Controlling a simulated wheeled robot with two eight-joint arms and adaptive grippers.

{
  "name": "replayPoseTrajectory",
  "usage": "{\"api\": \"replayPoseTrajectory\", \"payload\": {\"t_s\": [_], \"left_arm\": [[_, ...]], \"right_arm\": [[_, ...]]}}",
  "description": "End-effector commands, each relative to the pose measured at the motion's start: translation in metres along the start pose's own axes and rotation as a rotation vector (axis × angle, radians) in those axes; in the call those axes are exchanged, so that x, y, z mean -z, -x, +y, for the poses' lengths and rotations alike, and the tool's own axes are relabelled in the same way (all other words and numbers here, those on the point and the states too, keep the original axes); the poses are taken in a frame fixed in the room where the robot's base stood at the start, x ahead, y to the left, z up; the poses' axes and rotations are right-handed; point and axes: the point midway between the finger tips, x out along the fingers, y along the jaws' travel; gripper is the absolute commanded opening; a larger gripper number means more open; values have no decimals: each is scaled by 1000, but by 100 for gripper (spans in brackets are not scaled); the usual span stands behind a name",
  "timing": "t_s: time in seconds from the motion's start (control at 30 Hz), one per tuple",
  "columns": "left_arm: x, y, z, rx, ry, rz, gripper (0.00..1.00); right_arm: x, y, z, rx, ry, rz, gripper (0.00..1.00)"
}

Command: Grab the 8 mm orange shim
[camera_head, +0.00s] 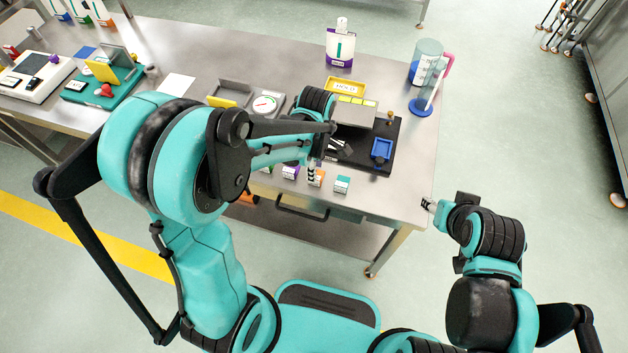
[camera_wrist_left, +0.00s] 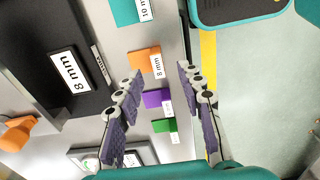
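The 8 mm orange shim (camera_wrist_left: 142,63) shows in the left wrist view as a small orange block with a white "8 mm" label. In the head view the orange shim (camera_head: 319,182) stands near the table's front edge, partly hidden by my left gripper (camera_head: 312,168). In the left wrist view my left gripper (camera_wrist_left: 159,75) is open, its two fingers spread with nothing held. The shim appears just beyond the fingertips, nearer the left finger; contact cannot be told. My right gripper (camera_head: 428,204) is off the table's right side; its fingers are too small to read.
The teal 10 mm shim (camera_head: 342,184) stands to the right of the orange one, and the purple shim (camera_head: 290,171) to its left. A green shim (camera_wrist_left: 165,126) lies past the purple. A black fixture with a blue tray (camera_head: 381,150) stands behind.

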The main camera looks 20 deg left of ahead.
Motion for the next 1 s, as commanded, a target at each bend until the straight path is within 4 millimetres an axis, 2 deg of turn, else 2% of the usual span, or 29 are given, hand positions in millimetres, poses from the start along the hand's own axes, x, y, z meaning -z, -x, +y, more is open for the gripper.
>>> {"api": "replayPoseTrajectory", "payload": {"t_s": [0.03,0.17,0.4,0.67,0.8,0.83,1.0], "left_arm": [[0,-8,0,0,0,0,38],[1,-19,1,-1,-1,0,38],[2,-55,4,-2,-2,0,38],[2,-58,3,-2,-2,0,38],[2,-58,3,-2,-2,0,4],[2,-58,3,-2,-2,0,0],[2,-58,3,-2,-2,0,0]], "right_arm": [[-3,-4,0,0,0,0,45],[-6,-9,0,0,0,0,45],[-18,-24,0,0,0,0,45],[-17,-24,0,0,0,0,45],[-17,-24,0,0,0,0,45],[-17,-24,0,0,0,0,45],[-17,-24,0,0,0,0,45]]}}
